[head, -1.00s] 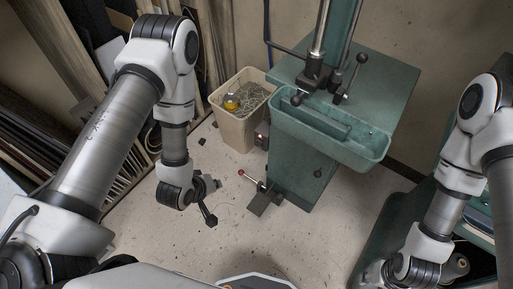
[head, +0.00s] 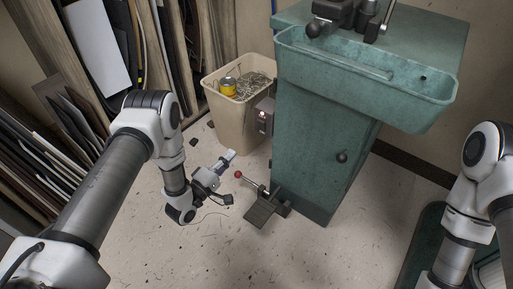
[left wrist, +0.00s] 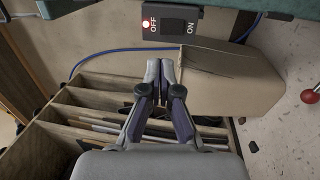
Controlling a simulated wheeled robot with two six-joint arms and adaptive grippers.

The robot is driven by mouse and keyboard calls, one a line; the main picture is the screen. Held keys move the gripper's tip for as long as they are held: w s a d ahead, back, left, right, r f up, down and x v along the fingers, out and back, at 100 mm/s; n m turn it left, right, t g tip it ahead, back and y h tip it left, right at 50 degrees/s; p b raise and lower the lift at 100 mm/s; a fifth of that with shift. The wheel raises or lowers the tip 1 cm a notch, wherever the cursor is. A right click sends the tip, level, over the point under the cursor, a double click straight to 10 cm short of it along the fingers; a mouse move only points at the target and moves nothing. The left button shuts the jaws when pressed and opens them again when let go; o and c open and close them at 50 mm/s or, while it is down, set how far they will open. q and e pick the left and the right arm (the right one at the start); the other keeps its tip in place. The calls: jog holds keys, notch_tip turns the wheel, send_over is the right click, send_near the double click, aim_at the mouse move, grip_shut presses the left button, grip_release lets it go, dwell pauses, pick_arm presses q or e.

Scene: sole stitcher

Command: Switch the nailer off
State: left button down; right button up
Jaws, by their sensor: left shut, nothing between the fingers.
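The nailer is the green machine (head: 318,150) right of centre in the head view. A dark switch box (head: 265,117) with a small red lamp is on its left side. In the left wrist view the switch box (left wrist: 170,35) is at the top, with a black rocker (left wrist: 179,25) between the words OFF and ON and a lit red lamp (left wrist: 146,24) beside OFF. Which way the rocker is pressed I cannot tell. My left gripper (head: 232,154) is shut and empty, low and left of the box; its fingertips (left wrist: 160,65) point toward the box, apart from it. My right gripper is out of frame.
A beige bin (head: 238,124) with a yellow can (head: 227,87) stands just behind the switch box. A red-knobbed lever (head: 238,174) and a pedal (head: 262,212) are at the machine's foot. A green tray (head: 365,75) juts out above. Boards (head: 55,140) lean at left.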

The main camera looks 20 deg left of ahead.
aim_at(261, 124)
pick_arm(q)
jog(key=shift+f, duration=0.45)
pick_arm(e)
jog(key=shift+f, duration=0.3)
pick_arm(q)
jog(key=shift+s, duration=0.1)
jog(key=b+x, duration=0.2)
jog(key=x, duration=0.4)
jog(key=b+x, duration=0.3)
jog(key=x, duration=0.4)
jog(key=shift+f+b, duration=0.2)
jog(key=shift+b, duration=0.15)
jog(key=shift+w+d+r, duration=0.1)
jog(key=shift+w+r, duration=0.15)
jog(key=shift+w, duration=0.25)
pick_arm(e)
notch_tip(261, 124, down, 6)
